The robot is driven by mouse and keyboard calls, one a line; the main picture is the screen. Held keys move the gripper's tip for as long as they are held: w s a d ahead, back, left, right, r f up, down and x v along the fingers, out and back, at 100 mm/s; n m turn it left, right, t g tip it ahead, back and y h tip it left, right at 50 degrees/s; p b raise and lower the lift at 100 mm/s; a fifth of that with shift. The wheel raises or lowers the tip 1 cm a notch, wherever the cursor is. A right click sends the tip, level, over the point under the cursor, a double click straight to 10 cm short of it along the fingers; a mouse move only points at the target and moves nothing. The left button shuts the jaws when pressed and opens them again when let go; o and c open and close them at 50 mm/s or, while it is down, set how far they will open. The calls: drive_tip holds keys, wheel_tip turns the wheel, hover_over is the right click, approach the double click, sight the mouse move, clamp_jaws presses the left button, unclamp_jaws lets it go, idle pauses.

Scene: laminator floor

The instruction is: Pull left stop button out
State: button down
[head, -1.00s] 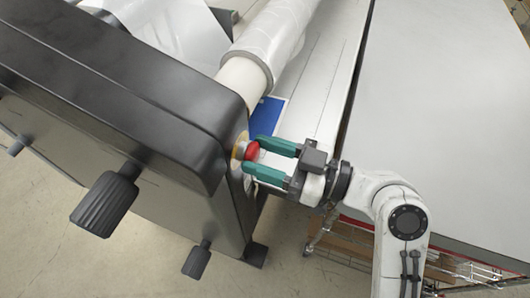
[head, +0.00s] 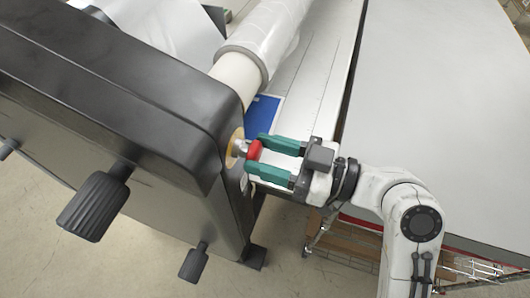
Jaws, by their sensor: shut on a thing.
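The red stop button (head: 254,150) sits on the right end face of the dark laminator (head: 120,95), on a yellowish round plate (head: 235,146). A short metallic stem shows between the red cap and the plate. My gripper (head: 256,155) comes from the right with its two green fingers on either side of the red cap, shut on it. The far side of the button is hidden.
Black knobs (head: 94,205) jut from the laminator's front. A film roll (head: 262,45) and a blue sheet (head: 262,116) lie behind the button. A large grey-topped table (head: 440,110) fills the right. Bare floor shows at the bottom.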

drive_tip(key=c, duration=0.5)
unclamp_jaws()
drive_tip(key=shift+d, duration=0.2)
drive_tip(key=shift+c, duration=0.2)
drive_tip(key=b+v, duration=0.3)
drive_tip(key=v, duration=0.7)
drive_tip(key=shift+s+d, duration=0.2)
drive_tip(key=shift+d, duration=0.15)
